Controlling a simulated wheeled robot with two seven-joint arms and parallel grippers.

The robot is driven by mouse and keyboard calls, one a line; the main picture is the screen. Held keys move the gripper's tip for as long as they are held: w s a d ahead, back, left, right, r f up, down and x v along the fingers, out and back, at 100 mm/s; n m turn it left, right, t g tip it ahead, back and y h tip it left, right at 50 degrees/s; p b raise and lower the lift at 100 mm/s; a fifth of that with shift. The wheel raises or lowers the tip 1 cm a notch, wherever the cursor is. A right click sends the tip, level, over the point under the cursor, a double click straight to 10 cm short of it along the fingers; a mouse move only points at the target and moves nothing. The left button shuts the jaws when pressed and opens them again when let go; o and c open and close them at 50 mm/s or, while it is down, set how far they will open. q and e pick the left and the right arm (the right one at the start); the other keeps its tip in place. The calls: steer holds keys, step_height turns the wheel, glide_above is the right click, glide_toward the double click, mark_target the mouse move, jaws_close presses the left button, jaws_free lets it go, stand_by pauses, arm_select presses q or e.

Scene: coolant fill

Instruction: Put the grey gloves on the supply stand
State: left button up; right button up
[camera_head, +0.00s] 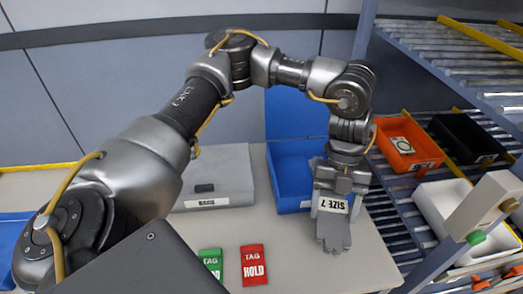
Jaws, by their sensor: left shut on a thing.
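The grey gloves (332,233) hang below my left gripper (338,190) in the head view, with a white label reading SIZE 7, shown upside down. My left gripper is shut on the gloves at their upper end and points down over the right part of the light table (300,250). Whether the glove fingers touch the table I cannot tell. I cannot tell for sure which surface is the supply stand. My right gripper is not in view.
A blue bin (291,165) and a grey case (222,178) stand on the table behind. Green (211,262) and red (254,265) tags lie at the front. A rack at right holds an orange bin (408,148), a black bin (462,138) and a white bin (440,210).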

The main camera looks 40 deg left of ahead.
mark_target(342, 233)
arm_select(q)
steer(key=d+m+y+b, duration=0.1)
steer(key=m, duration=0.2)
steer(key=s+d+m+y+b, duration=0.1)
steer(key=m, duration=0.2)
steer(key=d+m+y, duration=0.1)
steer(key=m, duration=0.1)
steer(key=shift+s+m+b, duration=0.15)
steer(key=shift+m+b, duration=0.25)
steer(key=m, duration=0.1)
steer(key=m+y, duration=0.1)
steer(key=d+m+b, duration=0.1)
steer(key=shift+s+d+r+m+y, duration=0.1)
steer(key=shift+s+r+m+y, duration=0.2)
steer(key=shift+s+y, duration=0.1)
steer(key=shift+s+d+r+m+b, duration=0.2)
steer(key=shift+d+m+b, duration=0.1)
steer(key=shift+m, duration=0.5)
steer(key=shift+r+y, duration=0.1)
steer(key=shift+y, duration=0.2)
step_height(342, 233, down, 10)
steer(key=shift+f+p, duration=0.1)
steer(key=shift+p, duration=0.3)
